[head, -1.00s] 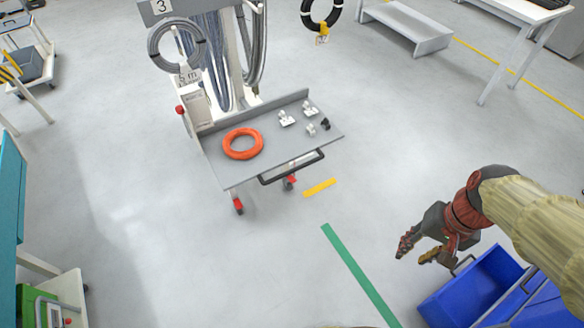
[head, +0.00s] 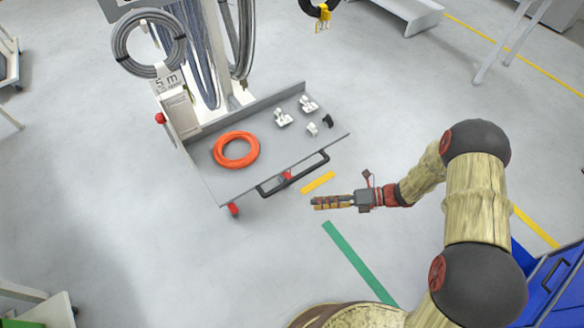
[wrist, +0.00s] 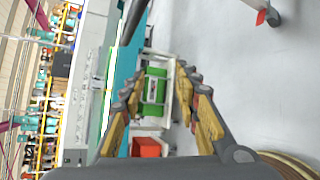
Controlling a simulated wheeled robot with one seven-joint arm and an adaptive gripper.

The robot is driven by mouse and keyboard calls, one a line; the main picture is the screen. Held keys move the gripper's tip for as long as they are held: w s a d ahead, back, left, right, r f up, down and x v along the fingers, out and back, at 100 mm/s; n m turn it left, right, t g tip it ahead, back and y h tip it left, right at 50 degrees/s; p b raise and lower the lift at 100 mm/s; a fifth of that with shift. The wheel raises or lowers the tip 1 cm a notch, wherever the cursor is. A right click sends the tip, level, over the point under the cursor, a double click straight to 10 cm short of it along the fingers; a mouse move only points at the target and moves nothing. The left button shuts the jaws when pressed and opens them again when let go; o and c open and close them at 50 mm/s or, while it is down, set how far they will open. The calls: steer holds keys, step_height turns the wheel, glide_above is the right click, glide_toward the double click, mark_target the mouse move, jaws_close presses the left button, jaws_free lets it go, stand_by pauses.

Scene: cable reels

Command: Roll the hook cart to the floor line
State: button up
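The hook cart has a grey tray (head: 215,182) with a black handle (head: 292,174) on its near edge. Hanging cable coils and a post rise at its back. An orange ring (head: 236,150) and several small white and black parts lie on the tray.
Blue bins (head: 555,275) stand at the right, partly behind my arm. A white step (head: 408,14) is at the back. The wrist view shows a green box (wrist: 155,88) on a white stand and a teal-edged bench (wrist: 125,75).

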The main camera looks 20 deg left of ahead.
mark_target(300, 178)
steer(key=w+a+r+m+t+y, duration=0.1)
steer(key=w+a+r+m+t, duration=0.15)
steer(key=w+m, duration=0.3)
steer(key=shift+m+g+y, duration=0.25)
steer(key=shift+m+y, duration=0.15)
steer(key=shift+m, duration=0.45)
steer(key=shift+s+a+r+b, duration=0.15)
steer(key=shift+a+b, duration=0.45)
steer(key=shift+a, duration=1.15)
steer(key=shift+a+r+b, duration=0.25)
steer(key=shift+a+b, duration=0.3)
steer(key=shift+a, duration=1.15)
steer(key=shift+c, duration=0.3)
jaws_close()
